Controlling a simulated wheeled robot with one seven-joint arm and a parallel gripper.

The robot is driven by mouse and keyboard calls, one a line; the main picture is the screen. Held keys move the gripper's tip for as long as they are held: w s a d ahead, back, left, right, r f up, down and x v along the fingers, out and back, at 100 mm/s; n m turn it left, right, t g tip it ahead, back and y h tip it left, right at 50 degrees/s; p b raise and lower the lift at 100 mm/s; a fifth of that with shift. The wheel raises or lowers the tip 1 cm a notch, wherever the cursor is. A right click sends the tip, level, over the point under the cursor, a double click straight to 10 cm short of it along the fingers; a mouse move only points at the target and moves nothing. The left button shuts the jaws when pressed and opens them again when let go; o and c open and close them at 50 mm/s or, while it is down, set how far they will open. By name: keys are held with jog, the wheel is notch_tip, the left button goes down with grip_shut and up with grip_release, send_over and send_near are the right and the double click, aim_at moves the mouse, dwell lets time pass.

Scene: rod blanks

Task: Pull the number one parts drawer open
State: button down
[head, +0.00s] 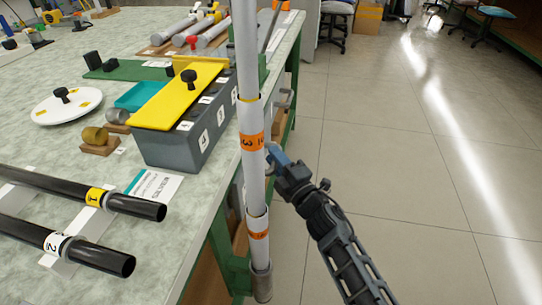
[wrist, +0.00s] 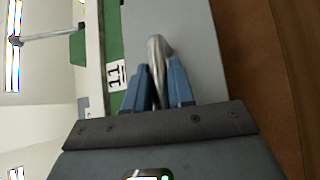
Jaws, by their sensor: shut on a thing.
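In the wrist view the blue fingers of my gripper (wrist: 157,90) are shut on a shiny metal bar handle (wrist: 157,52). The handle stands out from a plain grey drawer front (wrist: 200,50). A white label (wrist: 116,77) with dark marks, which look like ones, is at the left of the front, beside a green strip. In the head view my gripper (head: 274,158) is at the right side of the workbench, below its top. The white pole partly hides it there, and the drawer front and the gripped handle cannot be made out. How far the drawer is open cannot be told.
An upright white pole (head: 248,60) with orange bands stands close before my gripper in the head view. The workbench (head: 60,130) holds a grey box (head: 180,145) with a yellow lid and black tubes (head: 80,190).

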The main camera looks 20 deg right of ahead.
jog(key=s+d+p, duration=0.6)
jog(key=s+d, duration=0.4)
jog(key=d, duration=0.3)
jog(key=shift+d, duration=0.3)
jog(key=shift+f, duration=0.1)
jog(key=c, duration=1.1)
grip_release()
jog(key=s, duration=0.5)
jog(key=s+d+f, duration=0.1)
jog(key=s, duration=0.1)
jog(key=shift+s+d, duration=0.1)
jog(key=shift+s, duration=0.2)
